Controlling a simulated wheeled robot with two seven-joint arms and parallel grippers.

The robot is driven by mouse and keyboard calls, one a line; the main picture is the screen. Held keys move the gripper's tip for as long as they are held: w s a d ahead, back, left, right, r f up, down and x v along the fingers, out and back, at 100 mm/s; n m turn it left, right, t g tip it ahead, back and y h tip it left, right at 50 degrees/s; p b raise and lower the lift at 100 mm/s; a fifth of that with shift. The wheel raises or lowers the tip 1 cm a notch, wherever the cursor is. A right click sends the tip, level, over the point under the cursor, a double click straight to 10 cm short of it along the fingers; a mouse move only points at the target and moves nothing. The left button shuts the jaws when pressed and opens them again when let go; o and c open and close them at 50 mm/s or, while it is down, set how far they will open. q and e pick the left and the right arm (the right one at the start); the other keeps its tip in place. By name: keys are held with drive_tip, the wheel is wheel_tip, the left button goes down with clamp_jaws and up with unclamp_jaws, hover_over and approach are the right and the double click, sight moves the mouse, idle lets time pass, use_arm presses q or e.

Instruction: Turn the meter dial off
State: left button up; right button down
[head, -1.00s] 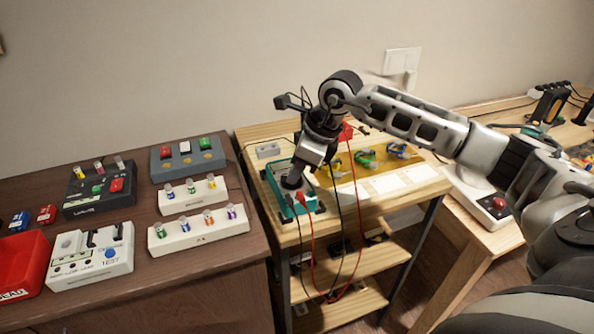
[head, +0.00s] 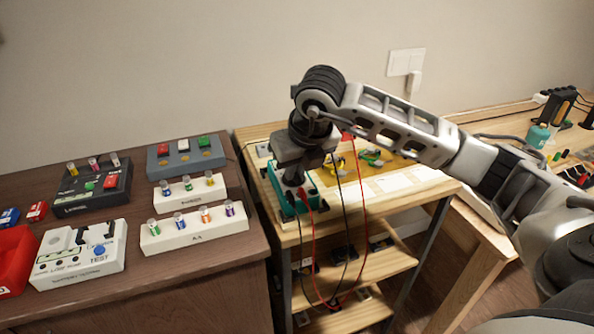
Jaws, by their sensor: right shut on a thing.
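The teal meter (head: 283,206) lies on the small wooden shelf unit (head: 335,221), near its left end. Red and black leads (head: 313,238) run from the meter and hang over the front of the unit. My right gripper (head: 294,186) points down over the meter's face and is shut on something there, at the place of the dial. The gripper and wrist hide the dial and most of the meter's face, so its setting cannot be read. My left gripper is not in view.
On the brown cabinet at left stand white battery racks (head: 195,235), a grey block with coloured buttons (head: 186,158), a black box (head: 92,188), a white tester (head: 80,256) and a red bin (head: 14,262). A yellow mat (head: 395,168) lies right of the meter.

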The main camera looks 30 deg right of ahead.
drive_tip(key=shift+m, duration=0.6)
drive_tip(key=c, duration=1.5)
unclamp_jaws()
